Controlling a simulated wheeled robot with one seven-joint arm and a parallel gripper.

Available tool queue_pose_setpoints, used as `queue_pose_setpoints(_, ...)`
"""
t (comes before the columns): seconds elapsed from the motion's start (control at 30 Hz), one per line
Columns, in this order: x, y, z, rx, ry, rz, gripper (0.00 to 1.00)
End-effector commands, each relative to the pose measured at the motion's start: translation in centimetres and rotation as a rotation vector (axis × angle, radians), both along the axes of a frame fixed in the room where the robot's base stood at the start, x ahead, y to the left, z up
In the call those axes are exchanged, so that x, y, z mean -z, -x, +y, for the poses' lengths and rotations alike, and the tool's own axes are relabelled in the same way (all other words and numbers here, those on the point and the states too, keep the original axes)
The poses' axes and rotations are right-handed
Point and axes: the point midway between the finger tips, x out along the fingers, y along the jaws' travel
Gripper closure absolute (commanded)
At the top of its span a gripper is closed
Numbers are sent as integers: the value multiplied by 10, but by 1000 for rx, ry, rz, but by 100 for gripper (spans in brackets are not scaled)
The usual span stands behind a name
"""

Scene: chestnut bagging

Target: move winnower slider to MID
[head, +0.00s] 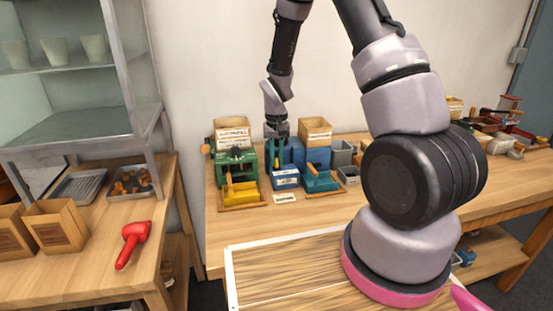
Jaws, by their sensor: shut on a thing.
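Two small machines stand side by side on the back bench: a green one (231,163) with a yellow tray in front, and a blue one (318,157) with a teal tray in front. A smaller blue box with a white label (286,179) stands between them. My gripper (277,143) points down at the gap between the machines, above and behind the labelled box. It is shut on a small part there, apparently the winnower slider. The fingertips and the slider are too small to make out, and the slider's setting cannot be read.
A small white card (285,198) lies in front of the labelled box. A red tool (132,244) lies on the left table (80,279). My arm hides part of the bench.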

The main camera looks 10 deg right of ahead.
Motion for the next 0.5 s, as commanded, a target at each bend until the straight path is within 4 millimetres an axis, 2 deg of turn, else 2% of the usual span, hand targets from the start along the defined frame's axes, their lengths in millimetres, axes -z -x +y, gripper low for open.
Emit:
queue_pose_setpoints(0.17,-1,-1,-3,1,0,-1,100)
queue_pose_setpoints(0.37,-1,-1,-25,1,-1,-2,100)
queue_pose_setpoints(0.5,-1,-1,-25,-2,-1,-3,100)
